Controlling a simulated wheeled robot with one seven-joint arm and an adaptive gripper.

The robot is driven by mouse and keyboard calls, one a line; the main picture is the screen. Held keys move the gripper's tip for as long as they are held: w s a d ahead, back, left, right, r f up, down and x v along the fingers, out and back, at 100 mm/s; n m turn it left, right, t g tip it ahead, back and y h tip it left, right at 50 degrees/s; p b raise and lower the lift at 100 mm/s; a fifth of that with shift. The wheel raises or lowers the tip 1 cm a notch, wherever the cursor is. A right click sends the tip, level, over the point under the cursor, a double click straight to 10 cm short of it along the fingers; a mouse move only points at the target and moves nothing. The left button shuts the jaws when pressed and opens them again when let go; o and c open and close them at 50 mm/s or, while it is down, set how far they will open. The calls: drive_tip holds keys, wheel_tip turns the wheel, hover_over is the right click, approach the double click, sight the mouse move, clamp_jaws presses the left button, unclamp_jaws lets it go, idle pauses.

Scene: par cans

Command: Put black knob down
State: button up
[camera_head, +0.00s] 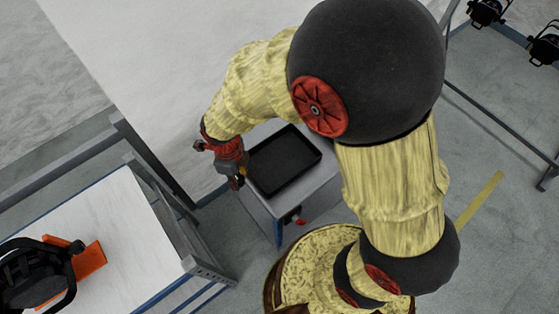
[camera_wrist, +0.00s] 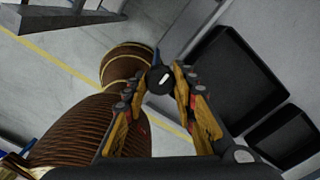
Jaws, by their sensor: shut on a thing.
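The black knob (camera_wrist: 159,79) is small and round with a white mark on its face. It sits between my two fingertips in the wrist view. My gripper (camera_head: 236,181) is shut on it, at the left edge of a black tray (camera_head: 285,162). The tray lies on a grey cabinet (camera_head: 257,211) and looks empty. In the wrist view the tray (camera_wrist: 237,80) is to the right of the fingers, apart from the knob. The knob cannot be made out clearly in the head view.
A red switch (camera_head: 291,217) is on the cabinet's front. A white-topped table (camera_head: 120,225) at the lower left bears a black lamp (camera_head: 35,275) and an orange piece (camera_head: 90,257). A large pale panel (camera_head: 170,60) stands behind. More lamps (camera_head: 487,12) hang at the upper right.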

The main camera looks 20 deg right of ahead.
drive_tip(key=w+d+f+b, duration=0.1)
drive_tip(key=w+d+f, duration=0.3)
drive_tip(key=w+d, duration=0.25)
drive_tip(key=b, duration=0.1)
hover_over(268, 171)
drive_tip(key=f, duration=0.5)
drive_tip(key=shift+s+a, duration=0.15)
drive_tip(key=shift+a, duration=0.15)
drive_tip(key=shift+d+f, duration=0.1)
drive_tip(key=shift+f, duration=0.15)
drive_tip(key=shift+w+d+f+b, duration=0.1)
drive_tip(key=shift+f+b, duration=0.15)
drive_tip(key=shift+f, duration=0.65)
drive_tip(key=shift+w+d+f+b, duration=0.1)
drive_tip(key=shift+f+b, duration=0.1)
drive_tip(key=shift+f, duration=0.65)
drive_tip(key=shift+f, duration=0.2)
drive_tip(key=o, duration=0.9)
drive_tip(key=shift+o, duration=0.6)
